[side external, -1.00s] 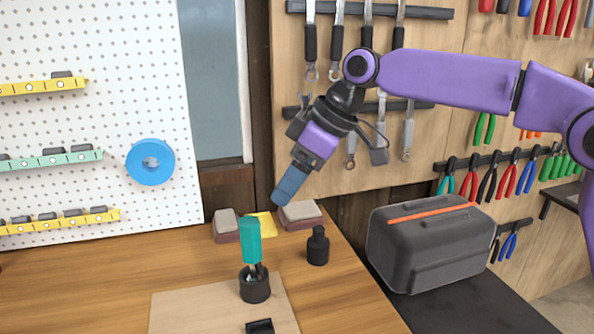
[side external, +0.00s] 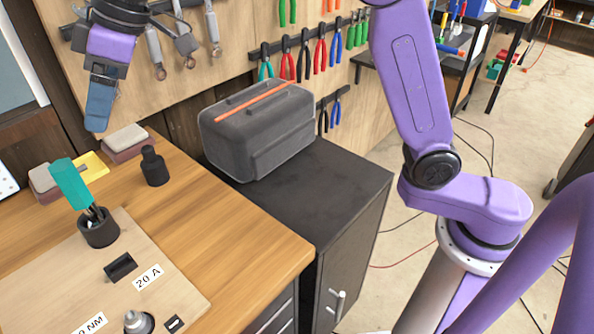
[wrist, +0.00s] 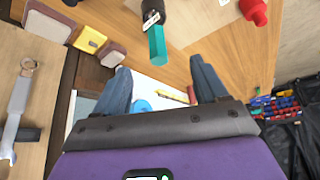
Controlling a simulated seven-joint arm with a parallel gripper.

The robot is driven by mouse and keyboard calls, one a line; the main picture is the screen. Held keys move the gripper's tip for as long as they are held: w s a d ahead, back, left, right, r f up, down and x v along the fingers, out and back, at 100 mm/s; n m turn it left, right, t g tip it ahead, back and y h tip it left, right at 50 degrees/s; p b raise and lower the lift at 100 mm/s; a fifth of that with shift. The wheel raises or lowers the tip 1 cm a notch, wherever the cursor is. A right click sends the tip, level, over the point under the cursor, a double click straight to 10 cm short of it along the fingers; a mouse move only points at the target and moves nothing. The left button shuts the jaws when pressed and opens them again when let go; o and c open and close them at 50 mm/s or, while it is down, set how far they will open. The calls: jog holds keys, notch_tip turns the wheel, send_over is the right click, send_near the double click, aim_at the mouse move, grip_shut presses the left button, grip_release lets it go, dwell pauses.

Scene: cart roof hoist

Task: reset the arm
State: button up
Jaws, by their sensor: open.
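My gripper (side external: 98,118) hangs at upper left in the side external view, above the wooden bench (side external: 215,220). In the wrist view its two blue-grey fingers (wrist: 161,82) stand apart with nothing between them. A teal-handled tool (side external: 70,184) leans in a black cup (side external: 99,229) on the bench, below and left of the gripper. The teal handle also shows beyond the fingers in the wrist view (wrist: 158,46). The gripper appears clear of the bench and of the tool. My arm's middle links are outside the side external view.
Grey-and-brown blocks (side external: 125,140) and a yellow piece (side external: 92,166) lie at the bench's back. A black bottle-shaped piece (side external: 154,166) stands nearby. A dark toolbox (side external: 255,135) sits on the black cabinet (side external: 330,185). Wrenches and pliers hang on the wall behind.

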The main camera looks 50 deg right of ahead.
jog(key=s+d+f+g+h, duration=0.1)
jog(key=s+d+f, duration=0.4)
jog(key=s+d, duration=0.5)
jog(key=s+d+f+h, duration=0.2)
jog(key=s+d+f, duration=0.4)
jog(key=s+d, duration=0.5)
jog(key=s+d+f+g+h, duration=0.1)
jog(key=s+d+f, duration=0.4)
jog(key=s+d, duration=0.5)
jog(key=shift+s+d+f+n+g, duration=0.3)
jog(key=shift+d+f, duration=0.05)
jog(key=shift+d, duration=0.15)
